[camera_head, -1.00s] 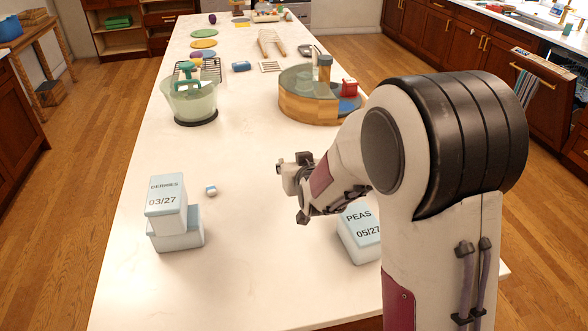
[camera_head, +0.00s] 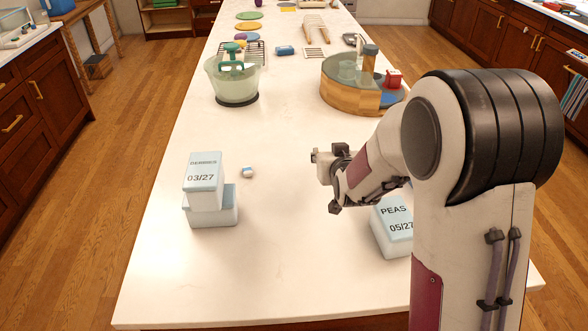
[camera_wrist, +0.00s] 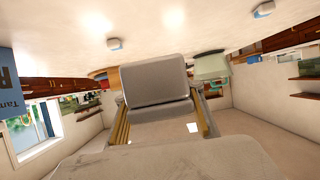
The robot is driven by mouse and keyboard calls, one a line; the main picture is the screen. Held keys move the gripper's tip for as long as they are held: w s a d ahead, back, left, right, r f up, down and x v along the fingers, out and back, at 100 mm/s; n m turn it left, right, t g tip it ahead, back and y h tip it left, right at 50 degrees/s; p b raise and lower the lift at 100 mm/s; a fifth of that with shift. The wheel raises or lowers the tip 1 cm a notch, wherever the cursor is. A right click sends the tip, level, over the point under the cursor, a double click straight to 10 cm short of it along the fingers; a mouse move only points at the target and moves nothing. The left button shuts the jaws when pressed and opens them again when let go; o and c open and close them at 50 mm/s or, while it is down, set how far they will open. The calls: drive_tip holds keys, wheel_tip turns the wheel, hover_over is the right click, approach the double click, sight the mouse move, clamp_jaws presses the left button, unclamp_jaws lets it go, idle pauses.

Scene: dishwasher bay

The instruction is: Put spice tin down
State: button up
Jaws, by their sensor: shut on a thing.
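My gripper (camera_head: 326,176) is above the right half of the white counter, to the left of and a little beyond the PEAS box (camera_head: 391,226). It points away to the left. In the wrist view a plain grey block (camera_wrist: 156,86) fills the space between the fingers, and the gripper is shut on it. It appears to be the spice tin, but no label shows. In the head view the gripper and wrist mostly hide it.
A BERRIES box (camera_head: 203,184) stands on another pale box (camera_head: 226,208) at left, with a small white jar (camera_head: 248,172) close by. A pale green bowl (camera_head: 233,85) and a round wooden turntable (camera_head: 350,96) stand farther back. The counter's near middle is clear.

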drive_tip(key=w+a+r+n+g+y, duration=0.1)
drive_tip(key=w+a+n+y, duration=0.4)
drive_tip(key=w+a, duration=0.5)
drive_tip(key=shift+w+a+r, duration=0.35)
drive_tip(key=shift+a+r, duration=0.1)
drive_tip(key=shift+a, duration=0.3)
idle(0.5)
drive_tip(key=shift+f, duration=0.1)
hover_over(282, 163)
drive_tip(key=shift+w+f, duration=0.15)
drive_tip(key=shift+f, duration=2.9)
drive_tip(key=shift+f, duration=1.9)
drive_tip(key=shift+f, duration=0.1)
